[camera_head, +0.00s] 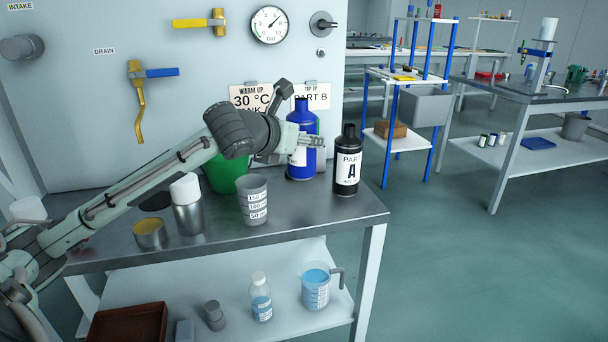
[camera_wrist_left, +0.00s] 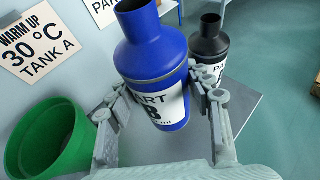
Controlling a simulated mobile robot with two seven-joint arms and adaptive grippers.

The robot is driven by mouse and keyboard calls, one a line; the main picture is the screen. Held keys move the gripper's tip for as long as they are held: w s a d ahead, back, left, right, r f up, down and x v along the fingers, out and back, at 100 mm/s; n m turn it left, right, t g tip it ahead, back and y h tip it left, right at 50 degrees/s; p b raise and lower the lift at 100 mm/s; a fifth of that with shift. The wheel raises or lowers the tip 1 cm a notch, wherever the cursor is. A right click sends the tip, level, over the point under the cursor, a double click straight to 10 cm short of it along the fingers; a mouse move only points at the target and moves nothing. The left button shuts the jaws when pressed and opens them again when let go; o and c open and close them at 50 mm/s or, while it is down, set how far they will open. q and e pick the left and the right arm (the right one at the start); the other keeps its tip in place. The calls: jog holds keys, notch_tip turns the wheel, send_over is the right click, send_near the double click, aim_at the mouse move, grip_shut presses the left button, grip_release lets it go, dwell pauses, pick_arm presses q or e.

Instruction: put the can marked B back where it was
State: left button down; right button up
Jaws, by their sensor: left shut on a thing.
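The blue can marked B (camera_head: 301,115) is at the back right of the metal table in the head view. In the left wrist view the blue can (camera_wrist_left: 155,50) stands between the two fingers, its white label facing the camera and partly covered. My left gripper (camera_head: 308,141) is shut on this can, a finger on each side. Whether the can's base touches the table is hard to tell. My right gripper is not in view.
A black can marked A (camera_head: 347,175) stands close to the right. A green bucket (camera_head: 222,172), a grey measuring cup (camera_head: 253,205), a metal bottle (camera_head: 187,215) and a yellow-filled tin (camera_head: 150,236) stand to the left. The panel (camera_head: 80,95) rises behind. The front right tabletop is clear.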

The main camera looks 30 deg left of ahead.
aim_at(295, 167)
pick_arm(q)
notch_tip(295, 167, down, 2)
notch_tip(295, 167, down, 4)
jog(key=shift+f, duration=0.2)
jog(key=c, duration=1)
grip_release()
jog(key=shift+f, duration=0.1)
jog(key=shift+c, duration=0.2)
jog(key=o, duration=0.4)
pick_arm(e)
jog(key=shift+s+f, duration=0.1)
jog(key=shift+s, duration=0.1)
